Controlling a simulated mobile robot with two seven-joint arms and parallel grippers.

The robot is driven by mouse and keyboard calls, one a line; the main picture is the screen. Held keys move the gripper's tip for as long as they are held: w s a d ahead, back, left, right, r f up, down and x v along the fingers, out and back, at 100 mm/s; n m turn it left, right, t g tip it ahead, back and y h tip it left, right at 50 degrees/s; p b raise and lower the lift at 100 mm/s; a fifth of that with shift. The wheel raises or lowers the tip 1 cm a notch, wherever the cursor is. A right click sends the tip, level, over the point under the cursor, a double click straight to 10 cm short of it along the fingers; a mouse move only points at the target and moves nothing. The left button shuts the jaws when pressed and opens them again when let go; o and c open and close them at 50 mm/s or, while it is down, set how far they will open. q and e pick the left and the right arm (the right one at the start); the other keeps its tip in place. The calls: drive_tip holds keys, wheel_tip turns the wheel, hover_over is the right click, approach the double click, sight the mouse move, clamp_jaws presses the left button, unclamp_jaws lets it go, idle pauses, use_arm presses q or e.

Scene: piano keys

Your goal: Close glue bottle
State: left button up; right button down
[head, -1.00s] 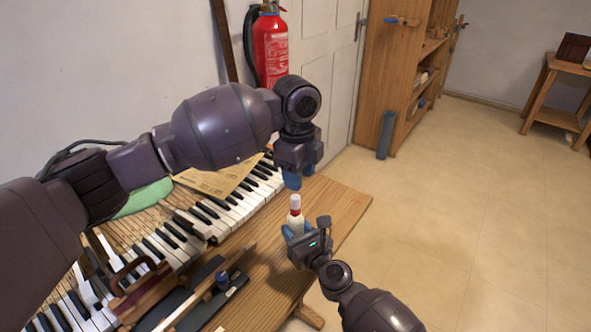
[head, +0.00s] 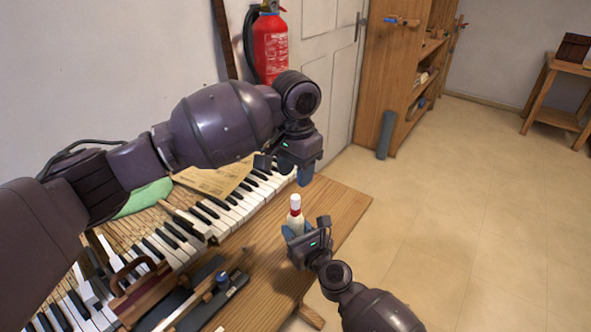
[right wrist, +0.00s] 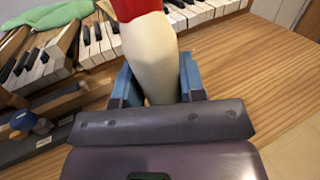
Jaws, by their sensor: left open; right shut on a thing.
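The glue bottle (head: 295,215) is white with a red collar and a pale tip. It stands upright near the right end of the wooden bench. My right gripper (head: 296,233) is shut on its body; the right wrist view shows the bottle (right wrist: 150,55) between the blue fingers (right wrist: 158,85), with its top cut off by the frame. My left gripper (head: 305,175) is open and empty, just above the bottle's tip and apart from it, with blue fingers pointing down. I cannot make out a separate cap.
Piano keys (head: 232,207) lie along the bench (head: 335,205) behind and left of the bottle. A dark tray (head: 235,290) with a small blue-topped item (head: 222,279) lies at the front left. The bench's right end is clear. A red fire extinguisher (head: 270,45) hangs behind.

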sight(295, 197)
use_arm(q)
drive_tip(key=shift+n, duration=0.7)
drive_tip(key=shift+f, duration=0.15)
drive_tip(key=shift+f, duration=3.85)
drive_tip(key=shift+c, duration=0.4)
clamp_jaws()
drive_tip(key=shift+o, duration=1.2)
unclamp_jaws()
